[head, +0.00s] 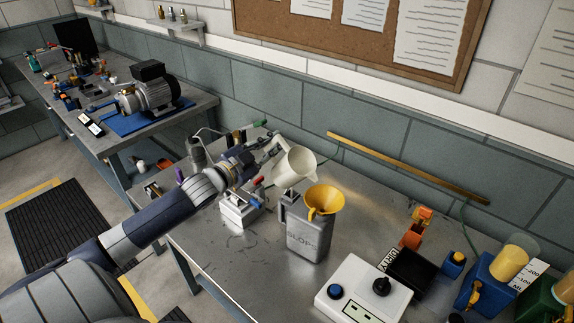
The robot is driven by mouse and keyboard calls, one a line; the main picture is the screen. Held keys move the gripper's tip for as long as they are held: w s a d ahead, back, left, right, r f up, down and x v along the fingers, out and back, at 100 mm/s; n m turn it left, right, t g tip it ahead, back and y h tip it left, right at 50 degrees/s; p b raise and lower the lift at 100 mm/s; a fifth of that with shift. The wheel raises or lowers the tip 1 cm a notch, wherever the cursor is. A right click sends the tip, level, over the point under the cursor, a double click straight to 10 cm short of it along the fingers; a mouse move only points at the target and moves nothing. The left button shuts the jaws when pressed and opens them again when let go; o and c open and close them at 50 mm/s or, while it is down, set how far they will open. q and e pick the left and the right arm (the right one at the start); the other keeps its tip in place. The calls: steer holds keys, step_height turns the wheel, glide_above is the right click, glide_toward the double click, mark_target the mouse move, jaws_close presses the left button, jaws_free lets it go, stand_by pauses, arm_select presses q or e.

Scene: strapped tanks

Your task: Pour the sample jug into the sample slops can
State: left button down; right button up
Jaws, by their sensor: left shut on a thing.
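The sample jug (293,168) is a cream-white jug held in the air, tilted with its mouth toward the right. My left gripper (268,152) is shut on it from its left side. The slops can (306,236) is a grey can marked SLOPS, upright on the metal bench. A yellow funnel (325,198) sits in its top. The jug is above and to the left of the funnel, apart from it in the picture. I cannot see any liquid leaving the jug. My right gripper does not show.
A white box with knobs (350,298) stands right of the can at the bench front. An orange tool (416,228), a black tray (412,268) and blue can (490,280) stand farther right. A small white device (240,209) is under my left arm. The bench behind the can is clear.

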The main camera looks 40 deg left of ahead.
arm_select(q)
steer(key=shift+d+r+m+p, duration=0.2)
steer(key=shift+r+m+p, duration=0.3)
steer(key=shift+r, duration=0.25)
steer(key=shift+r, duration=0.1)
stand_by(0.3)
steer(key=shift+d+r+m+p, duration=0.3)
steer(key=shift+r+m+p, duration=0.2)
steer(key=shift+r, duration=0.1)
stand_by(0.6)
steer(key=shift+d+r+m+p, duration=0.15)
steer(key=shift+r+m+p, duration=0.2)
steer(key=shift+p, duration=0.15)
steer(key=shift+s+d+r, duration=0.1)
steer(key=shift+d+r, duration=0.05)
steer(key=shift+m, duration=0.25)
